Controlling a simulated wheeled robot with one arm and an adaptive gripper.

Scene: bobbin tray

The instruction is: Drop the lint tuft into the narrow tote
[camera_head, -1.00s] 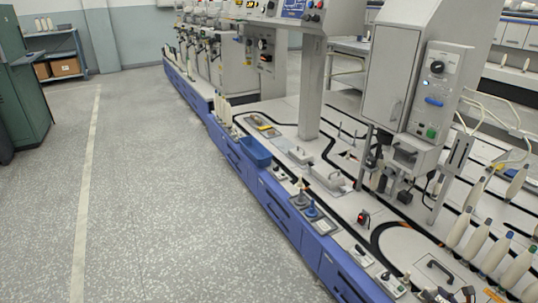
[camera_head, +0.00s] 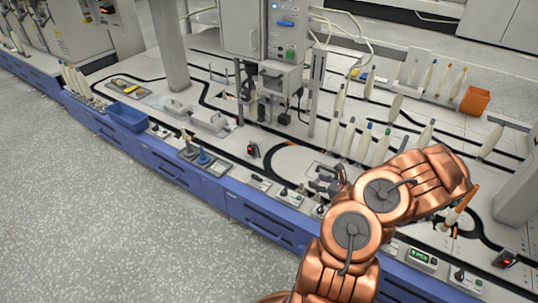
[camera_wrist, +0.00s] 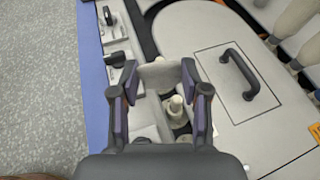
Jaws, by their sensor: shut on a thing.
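My gripper (camera_head: 328,183) hangs above the front part of the machine table, beside the rounded end of a track. In the wrist view its two fingers (camera_wrist: 157,82) are shut on a pale grey-beige tuft (camera_wrist: 161,73), which appears to be the lint tuft. The tuft spans the gap between the pads, above the table. In the head view I cannot make out the tuft. A blue open tote (camera_head: 127,117) stands on the table's front edge at the left, well away from my gripper. An orange bin (camera_head: 475,100) stands at the back right.
Several white bobbins (camera_head: 348,137) stand upright behind my gripper. A hatch with a black handle (camera_wrist: 241,74) lies right of it in the wrist view. Small switches and fittings line the front edge, with a blue-topped one (camera_head: 204,158) between gripper and tote. The floor (camera_head: 60,190) is clear.

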